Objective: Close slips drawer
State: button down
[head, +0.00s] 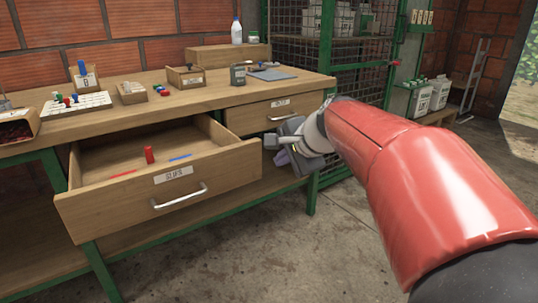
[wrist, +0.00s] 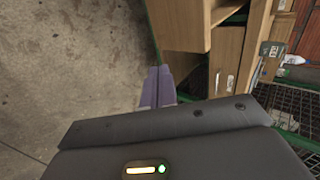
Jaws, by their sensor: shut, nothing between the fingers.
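The slips drawer (head: 160,197) is the open wooden drawer at the left of the workbench in the head view. It is pulled well out, with a label and a metal handle (head: 180,195) on its front. Inside lie a red upright piece (head: 149,155) and red and blue flat strips. My gripper (head: 284,157) is to the right of this drawer, below the second drawer's front, apart from the handle. In the wrist view its purple fingers (wrist: 157,86) are together and hold nothing. A wooden drawer (wrist: 184,25) shows just beyond the fingertips.
A second drawer (head: 275,113) at the right of the bench is shut. The benchtop (head: 180,100) carries a board with pegs, small boxes and a dark container. A green mesh cage (head: 300,50) stands behind. The concrete floor (head: 230,265) in front is clear.

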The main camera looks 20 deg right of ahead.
aim_at(255, 164)
jog(key=x, duration=0.3)
jog(key=w+r+x, duration=0.1)
jog(key=x, duration=0.5)
jog(key=shift+w+a+r, duration=0.2)
jog(key=shift+a, duration=0.05)
jog(key=shift+w+a, duration=0.2)
jog(key=shift+w, duration=0.35)
